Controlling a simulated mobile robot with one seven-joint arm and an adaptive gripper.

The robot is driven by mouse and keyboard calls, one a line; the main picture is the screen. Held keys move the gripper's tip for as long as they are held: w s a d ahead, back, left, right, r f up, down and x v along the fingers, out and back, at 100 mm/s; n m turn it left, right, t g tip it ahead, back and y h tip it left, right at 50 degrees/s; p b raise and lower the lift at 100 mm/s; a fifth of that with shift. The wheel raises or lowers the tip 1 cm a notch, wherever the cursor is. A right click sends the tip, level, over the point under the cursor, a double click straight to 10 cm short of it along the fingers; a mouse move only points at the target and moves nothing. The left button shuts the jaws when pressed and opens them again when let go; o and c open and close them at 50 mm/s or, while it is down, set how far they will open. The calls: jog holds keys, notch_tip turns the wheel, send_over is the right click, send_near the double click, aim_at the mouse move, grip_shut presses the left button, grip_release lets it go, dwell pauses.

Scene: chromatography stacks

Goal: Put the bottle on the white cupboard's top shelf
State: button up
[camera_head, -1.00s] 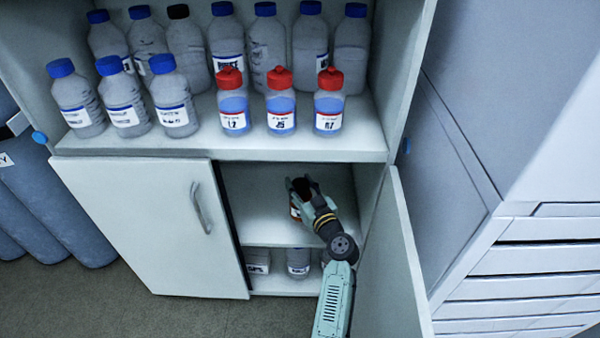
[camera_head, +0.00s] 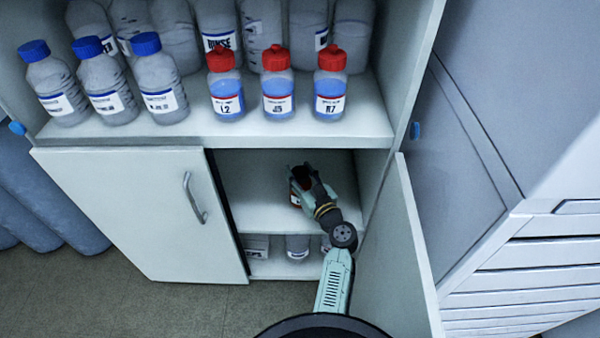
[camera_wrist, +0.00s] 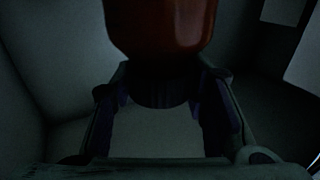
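The bottle, dark red-brown with a white label (camera_head: 295,199), is on the middle shelf inside the white cupboard (camera_head: 120,215), behind the open right door. My gripper (camera_head: 301,180) reaches in around it and hides much of it. In the wrist view, the red-brown body (camera_wrist: 162,28) fills the top middle, and its dark lower part sits between the two fingers of my gripper (camera_wrist: 163,90). The picture is too dark to tell whether the fingers press on it. The top shelf (camera_head: 220,135) above holds several bottles.
Three blue-capped bottles (camera_head: 105,95) and three red-capped blue bottles (camera_head: 277,95) line the top shelf's front, with more behind. Bare shelf shows at its right end. The open door (camera_head: 385,255) stands right of my arm.

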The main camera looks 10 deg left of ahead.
jog(key=o, duration=0.5)
jog(key=shift+c, duration=0.2)
jog(key=shift+r+p, duration=0.2)
jog(key=shift+p, duration=0.15)
jog(key=b+v, duration=0.2)
jog(key=v, duration=0.4)
jog(key=shift+s+d+f, duration=0.15)
jog(key=shift+f, duration=0.05)
jog(key=shift+s+d+r+b, duration=0.1)
jog(key=shift+s+d+b, duration=0.2)
jog(key=shift+s, duration=0.1)
